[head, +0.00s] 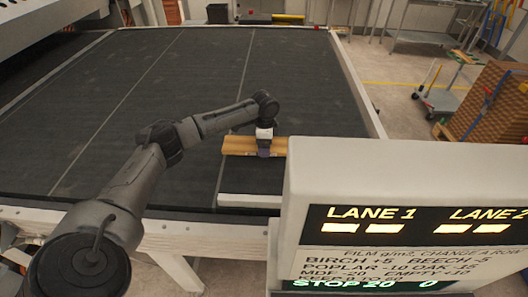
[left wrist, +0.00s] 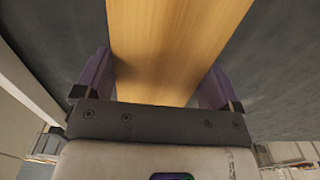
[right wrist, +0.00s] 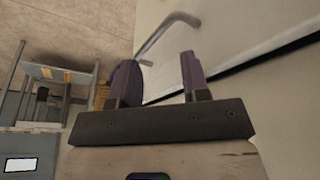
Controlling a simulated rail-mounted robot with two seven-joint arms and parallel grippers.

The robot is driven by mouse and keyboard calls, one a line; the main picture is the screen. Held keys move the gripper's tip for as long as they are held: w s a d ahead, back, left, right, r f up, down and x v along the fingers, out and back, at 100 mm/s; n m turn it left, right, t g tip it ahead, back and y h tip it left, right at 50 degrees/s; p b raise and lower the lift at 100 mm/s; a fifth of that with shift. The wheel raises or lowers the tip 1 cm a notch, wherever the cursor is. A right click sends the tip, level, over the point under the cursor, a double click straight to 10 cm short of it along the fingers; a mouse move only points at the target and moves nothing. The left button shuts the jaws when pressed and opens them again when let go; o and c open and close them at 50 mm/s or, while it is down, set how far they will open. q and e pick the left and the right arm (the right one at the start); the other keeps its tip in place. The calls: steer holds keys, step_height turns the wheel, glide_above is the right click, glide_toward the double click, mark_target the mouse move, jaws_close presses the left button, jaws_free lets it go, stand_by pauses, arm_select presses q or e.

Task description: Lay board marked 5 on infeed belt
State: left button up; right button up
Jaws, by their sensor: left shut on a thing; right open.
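A wooden board (head: 238,145) is at the near right part of the dark infeed belt (head: 120,120), partly hidden behind the display panel. My left gripper (head: 264,150) is shut on the board, one finger on each side of it. In the left wrist view the board (left wrist: 178,50) runs between the two purple fingers (left wrist: 155,85). I cannot tell whether the board touches the belt, and no number shows on it. My right gripper (right wrist: 158,80) is open and empty, in the right wrist view only.
A display panel (head: 400,225) reading LANE 1 and LANE 2 stands at the near right and blocks part of the belt. Pale rails edge the belt. A stack of brown boards (head: 490,105) stands on the floor at the right. Most of the belt is clear.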

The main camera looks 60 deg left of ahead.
arm_select(q)
steer(key=shift+s+f+b, duration=0.1)
steer(key=shift+f+b, duration=0.3)
steer(key=shift+f, duration=1.65)
steer(key=shift+f, duration=0.15)
steer(key=o, duration=0.8)
step_height(320, 180, up, 11)
steer(key=shift+f+p, duration=0.1)
steer(key=shift+p, duration=0.85)
steer(key=shift+r, duration=0.8)
